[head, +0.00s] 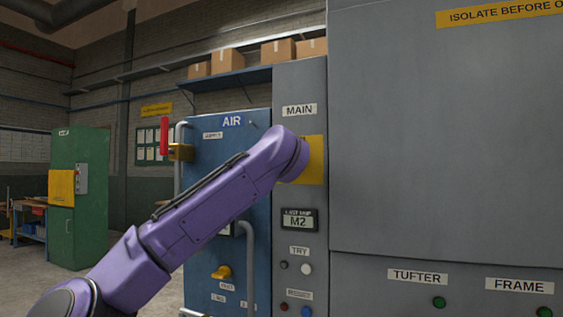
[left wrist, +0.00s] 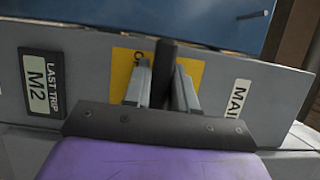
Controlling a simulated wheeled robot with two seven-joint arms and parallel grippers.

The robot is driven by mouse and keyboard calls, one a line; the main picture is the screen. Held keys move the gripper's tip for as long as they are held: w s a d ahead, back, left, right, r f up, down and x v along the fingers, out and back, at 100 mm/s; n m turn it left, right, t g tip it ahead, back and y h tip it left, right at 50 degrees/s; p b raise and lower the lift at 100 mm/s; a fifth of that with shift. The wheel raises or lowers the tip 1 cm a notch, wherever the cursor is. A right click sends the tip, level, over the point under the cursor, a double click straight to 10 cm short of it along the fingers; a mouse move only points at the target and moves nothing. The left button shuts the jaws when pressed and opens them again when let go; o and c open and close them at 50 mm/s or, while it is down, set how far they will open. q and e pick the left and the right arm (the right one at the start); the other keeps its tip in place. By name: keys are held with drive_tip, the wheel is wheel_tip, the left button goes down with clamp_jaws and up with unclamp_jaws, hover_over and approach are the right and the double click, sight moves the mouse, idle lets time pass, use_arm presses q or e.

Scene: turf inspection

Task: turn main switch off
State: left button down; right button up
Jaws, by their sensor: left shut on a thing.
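The main switch has a yellow plate (head: 314,162) under the MAIN label (head: 299,111) on the grey panel column. In the head view my purple left arm covers the switch's handle and my left gripper. In the left wrist view the dark switch handle (left wrist: 167,52) stands in front of the yellow plate (left wrist: 122,68). My left gripper (left wrist: 163,82) has one finger on each side of the handle and is shut on it. The handle's far end and exact turn angle are hard to tell. My right gripper is not in view.
A blue AIR cabinet (head: 256,200) with a red lever (head: 164,136), a yellow knob (head: 222,272) and a grey pipe stands left of the column. Below the switch are a LAST TRIP M2 display (head: 299,220) and buttons (head: 306,269). A large grey cabinet (head: 440,150) stands right.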

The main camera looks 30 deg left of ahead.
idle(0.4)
use_arm(q)
drive_tip(key=c, duration=1)
unclamp_jaws()
drive_tip(key=shift+a, duration=0.1)
drive_tip(key=shift+s, duration=0.1)
drive_tip(key=shift+s+d+f+b, duration=0.1)
drive_tip(key=shift+s+d+b, duration=0.15)
drive_tip(key=shift+s+b, duration=0.05)
drive_tip(key=b+v, duration=0.3)
drive_tip(key=v, duration=0.6)
drive_tip(key=shift+s, duration=0.3)
